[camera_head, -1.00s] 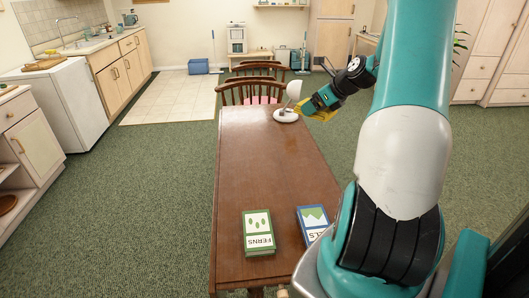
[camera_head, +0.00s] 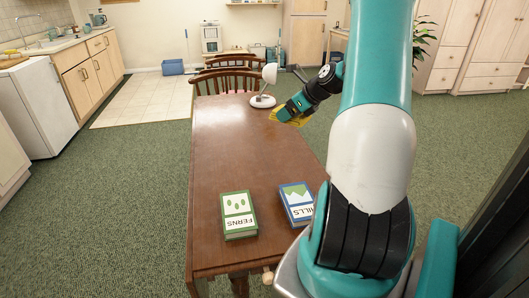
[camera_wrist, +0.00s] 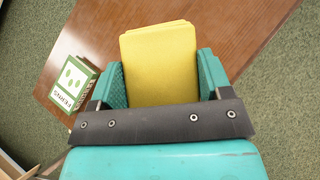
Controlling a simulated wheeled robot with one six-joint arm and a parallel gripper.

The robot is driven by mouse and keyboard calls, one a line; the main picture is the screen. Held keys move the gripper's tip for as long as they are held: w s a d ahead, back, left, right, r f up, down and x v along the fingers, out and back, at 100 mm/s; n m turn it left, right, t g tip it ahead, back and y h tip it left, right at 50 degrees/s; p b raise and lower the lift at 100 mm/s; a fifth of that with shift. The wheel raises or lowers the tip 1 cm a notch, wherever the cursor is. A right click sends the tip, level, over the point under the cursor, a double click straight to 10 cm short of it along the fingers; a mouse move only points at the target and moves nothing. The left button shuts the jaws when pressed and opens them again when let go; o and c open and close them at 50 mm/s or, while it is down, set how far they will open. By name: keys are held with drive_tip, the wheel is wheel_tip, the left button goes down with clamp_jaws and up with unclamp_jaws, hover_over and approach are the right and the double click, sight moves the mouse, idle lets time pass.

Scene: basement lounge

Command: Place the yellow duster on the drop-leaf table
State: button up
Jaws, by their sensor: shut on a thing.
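The yellow duster (camera_wrist: 160,62) is between the two teal fingers of my gripper (camera_wrist: 160,85) in the wrist view, and my gripper is shut on it. In the head view my gripper (camera_head: 284,117) is at the far right edge of the drop-leaf table (camera_head: 240,150), and a bit of the yellow duster (camera_head: 298,121) shows beside the fingers. The brown wooden table top also shows behind the duster in the wrist view (camera_wrist: 105,42). I cannot tell whether the duster touches the table.
A green FERNS book (camera_head: 239,215) and a blue HILLS book (camera_head: 297,203) lie at the table's near end. A white lamp (camera_head: 264,95) stands at the far end, close to my gripper. Chairs (camera_head: 226,82) stand beyond. The middle of the table is clear.

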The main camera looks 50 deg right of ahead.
wheel_tip(320, 180, down, 18)
drive_tip(key=shift+f, duration=0.2)
